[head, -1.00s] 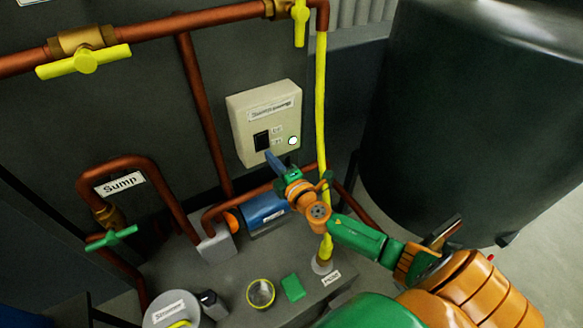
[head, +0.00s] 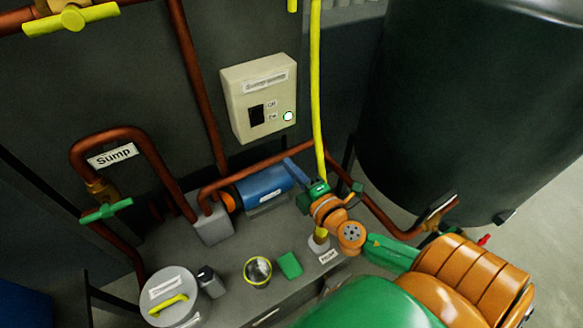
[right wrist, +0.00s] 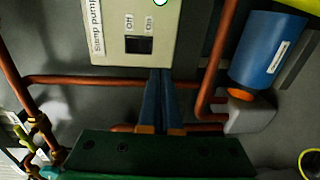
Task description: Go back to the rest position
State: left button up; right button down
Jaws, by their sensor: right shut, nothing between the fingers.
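My right gripper (head: 292,168) is shut and empty, its blue fingers apart from the cream sump pump switch box (head: 259,92) and below it. In the right wrist view the closed fingers (right wrist: 163,98) point up toward the box (right wrist: 150,38), overlapping its lower edge in the picture. The box has a black rocker switch (head: 257,115) with Off and On labels and a lit white-green lamp (head: 288,116). The right arm is bent in front of the bench at the lower right. My left gripper is not in view.
A blue pump (head: 262,187) lies close behind the right gripper. A yellow hose (head: 318,90) runs down beside it. A copper sump pipe (head: 150,165), a strainer lid (head: 168,290), a small cup (head: 257,270) and a green block (head: 289,264) are on the bench. A dark tank (head: 460,110) stands at right.

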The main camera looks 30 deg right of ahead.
jog(key=s+d+f+m+g+h+p, duration=0.15)
jog(key=s+f+m+g, duration=0.35)
jog(key=f, duration=0.8)
jog(key=s+d+f+m+g, duration=0.2)
jog(key=s+f+m+g, duration=0.15)
jog(key=s+f, duration=0.6)
jog(key=s+a+f+m+g+y, duration=0.1)
jog(key=s+a+f+m+g, duration=0.2)
jog(key=s+f, duration=0.3)
jog(key=s+a+f+m+g+y+p, duration=0.1)
jog(key=s+a+f+m+g, duration=0.2)
jog(key=s, duration=0.9)
jog(key=a+f+g, duration=0.1)
jog(key=a+f, duration=0.2)
jog(key=f, duration=0.1)
jog(key=shift+s+a, duration=0.25)
jog(key=shift+m+g, duration=0.25)
